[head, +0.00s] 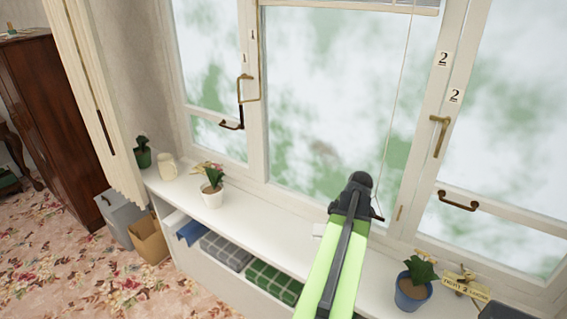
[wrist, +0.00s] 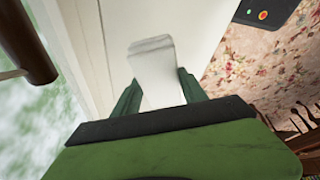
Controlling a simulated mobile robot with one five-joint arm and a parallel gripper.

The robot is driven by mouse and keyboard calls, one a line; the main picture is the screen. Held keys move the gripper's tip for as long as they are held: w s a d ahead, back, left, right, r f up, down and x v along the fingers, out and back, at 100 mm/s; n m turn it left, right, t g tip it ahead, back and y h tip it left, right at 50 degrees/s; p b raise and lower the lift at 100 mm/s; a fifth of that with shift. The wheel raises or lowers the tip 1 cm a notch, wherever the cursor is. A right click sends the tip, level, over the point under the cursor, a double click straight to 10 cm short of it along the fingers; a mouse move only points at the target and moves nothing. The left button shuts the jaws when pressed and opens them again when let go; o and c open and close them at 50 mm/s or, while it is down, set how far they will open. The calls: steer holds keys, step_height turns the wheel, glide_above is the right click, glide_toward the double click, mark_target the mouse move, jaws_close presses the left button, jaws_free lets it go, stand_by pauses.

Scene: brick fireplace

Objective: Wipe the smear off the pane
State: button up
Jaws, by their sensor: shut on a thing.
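The pane (head: 300,60) is the large middle window pane, with blurred green and white behind it. A faint brownish smear (head: 325,150) shows on its lower middle part. My gripper (head: 358,188) is in front of the pane's lower right part, to the right of the smear and above the white sill. In the wrist view my gripper (wrist: 157,92) has its green fingers shut on a pale white, flat thing (wrist: 153,68), perhaps a cloth or pad. In the head view my own arm hides most of what it holds. I cannot tell whether it touches the glass.
A white flower pot (head: 212,196) and a cream jug (head: 167,167) stand on the sill's left. A blue pot (head: 411,292) stands at the right. A thin cord (head: 393,110) hangs before the pane.

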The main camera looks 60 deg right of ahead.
steer(key=w+d+r+n+g+h, duration=0.3)
steer(key=w+d+r+g+h, duration=0.15)
steer(key=w+d+h, duration=0.45)
steer(key=w+a+r+n+t+h, duration=0.1)
steer(key=w+r+n+t+h, duration=0.15)
steer(key=w+r, duration=0.45)
steer(key=w+a+r+n+t+h, duration=0.1)
steer(key=w+r+n+t+h, duration=0.2)
steer(key=w, duration=0.6)
steer(key=d+r+g, duration=0.1)
steer(key=d, duration=0.5)
steer(key=shift+s, duration=0.3)
steer(key=shift+d, duration=0.95)
steer(key=shift+s, duration=0.1)
